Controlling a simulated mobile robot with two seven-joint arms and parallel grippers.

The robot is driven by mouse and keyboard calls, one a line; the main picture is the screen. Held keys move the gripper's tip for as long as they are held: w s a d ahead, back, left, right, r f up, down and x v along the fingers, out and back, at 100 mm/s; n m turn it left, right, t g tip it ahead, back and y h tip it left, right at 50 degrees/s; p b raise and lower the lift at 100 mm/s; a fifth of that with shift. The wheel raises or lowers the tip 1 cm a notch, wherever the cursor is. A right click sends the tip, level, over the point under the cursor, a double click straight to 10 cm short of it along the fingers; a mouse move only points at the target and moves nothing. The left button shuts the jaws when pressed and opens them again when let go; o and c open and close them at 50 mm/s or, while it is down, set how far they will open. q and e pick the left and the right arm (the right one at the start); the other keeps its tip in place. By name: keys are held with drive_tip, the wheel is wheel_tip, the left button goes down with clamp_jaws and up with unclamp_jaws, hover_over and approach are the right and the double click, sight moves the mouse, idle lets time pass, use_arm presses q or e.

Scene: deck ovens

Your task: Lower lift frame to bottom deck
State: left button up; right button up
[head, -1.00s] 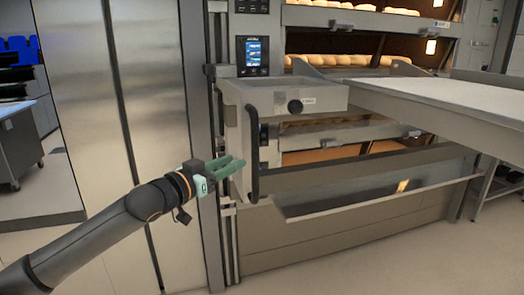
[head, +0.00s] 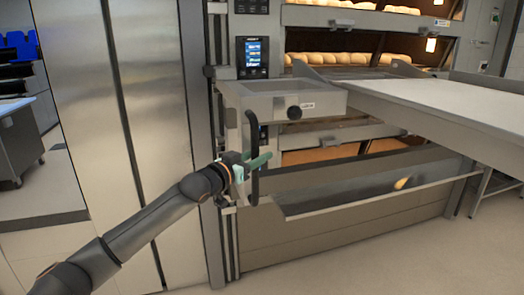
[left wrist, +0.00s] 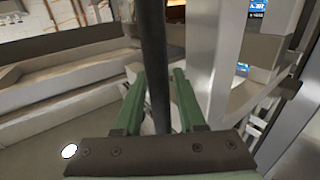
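The lift frame (head: 262,103) is a grey metal frame at the front left of the oven, with a black knob (head: 294,113) on its face. A vertical black handle bar (head: 253,170) hangs on its left side. My left gripper (head: 262,160) is at the handle's lower half. In the left wrist view the bar (left wrist: 154,45) stands between the two green fingers (left wrist: 158,75), with small gaps showing on both sides, so the gripper looks open around it. The bottom deck (head: 330,154) lies below the frame, partly hidden by it. My right gripper is not in view.
A long white-topped loader surface (head: 455,98) extends right from the frame. Loaves (head: 335,58) sit in the upper decks. A control screen (head: 253,52) is above the frame. A sloping metal panel (head: 375,188) juts out low in front. The floor at the lower right is clear.

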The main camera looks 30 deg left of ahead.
use_arm(q)
drive_tip(key=shift+w+d, duration=0.1)
drive_tip(key=shift+w, duration=0.7)
clamp_jaws()
idle(1.0)
